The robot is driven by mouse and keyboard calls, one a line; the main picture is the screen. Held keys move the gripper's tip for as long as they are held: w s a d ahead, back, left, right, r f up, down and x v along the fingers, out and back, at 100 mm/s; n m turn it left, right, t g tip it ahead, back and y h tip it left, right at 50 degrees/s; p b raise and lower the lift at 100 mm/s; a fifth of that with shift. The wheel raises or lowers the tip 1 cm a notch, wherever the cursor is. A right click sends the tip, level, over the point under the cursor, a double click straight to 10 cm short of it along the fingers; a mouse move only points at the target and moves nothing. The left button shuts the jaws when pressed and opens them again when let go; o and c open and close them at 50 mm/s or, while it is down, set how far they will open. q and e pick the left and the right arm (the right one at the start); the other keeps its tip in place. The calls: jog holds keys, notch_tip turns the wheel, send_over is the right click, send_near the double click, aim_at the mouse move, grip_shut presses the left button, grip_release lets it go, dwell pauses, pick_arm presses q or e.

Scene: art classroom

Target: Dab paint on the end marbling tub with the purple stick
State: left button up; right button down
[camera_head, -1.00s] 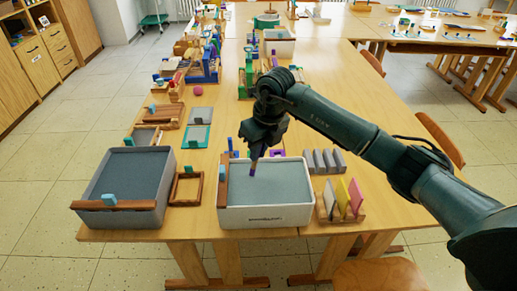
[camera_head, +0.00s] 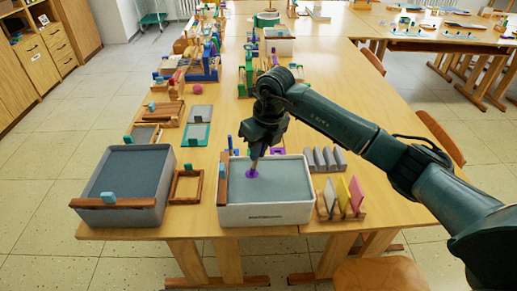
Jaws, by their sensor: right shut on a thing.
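The white marbling tub (camera_head: 265,214) stands at the near table edge, filled with a flat grey-blue surface. My right gripper (camera_head: 257,148) is above the tub's back left part, shut on the purple stick (camera_head: 254,164), which points down. The stick's tip meets the surface, and a round purple paint spot (camera_head: 250,174) shows around it. The tip itself is hard to make out against the spot. A second, darker grey tub (camera_head: 155,217) stands to the left. My left gripper is not in view.
A brown wooden bar (camera_head: 222,185) lies along the white tub's left rim. An empty wooden frame (camera_head: 186,202) lies between the tubs. Grey blocks (camera_head: 325,160) and a rack of coloured boards (camera_head: 343,197) stand right of the white tub.

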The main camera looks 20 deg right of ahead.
jog(key=shift+r+p, duration=0.3)
jog(key=shift+r, duration=0.1)
jog(key=shift+r+p, duration=0.45)
jog(key=shift+r, duration=0.25)
jog(key=shift+p+v, duration=0.65)
jog(key=shift+v, duration=0.35)
jog(key=shift+w+a+r+p, duration=0.1)
jog(key=shift+r+p, duration=0.55)
jog(key=shift+r, duration=0.35)
jog(key=shift+w+a+r+p, duration=0.1)
jog(key=shift+r+p, duration=0.5)
jog(key=shift+r, duration=0.4)
jog(key=shift+r+p, duration=0.4)
jog(key=shift+r, duration=0.55)
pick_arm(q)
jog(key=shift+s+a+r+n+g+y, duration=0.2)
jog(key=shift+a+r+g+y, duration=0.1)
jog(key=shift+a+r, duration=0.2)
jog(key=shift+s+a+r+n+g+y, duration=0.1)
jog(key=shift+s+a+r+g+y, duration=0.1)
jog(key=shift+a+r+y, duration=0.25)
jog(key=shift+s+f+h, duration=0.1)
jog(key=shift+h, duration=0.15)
pick_arm(e)
jog(key=shift+d, duration=0.1)
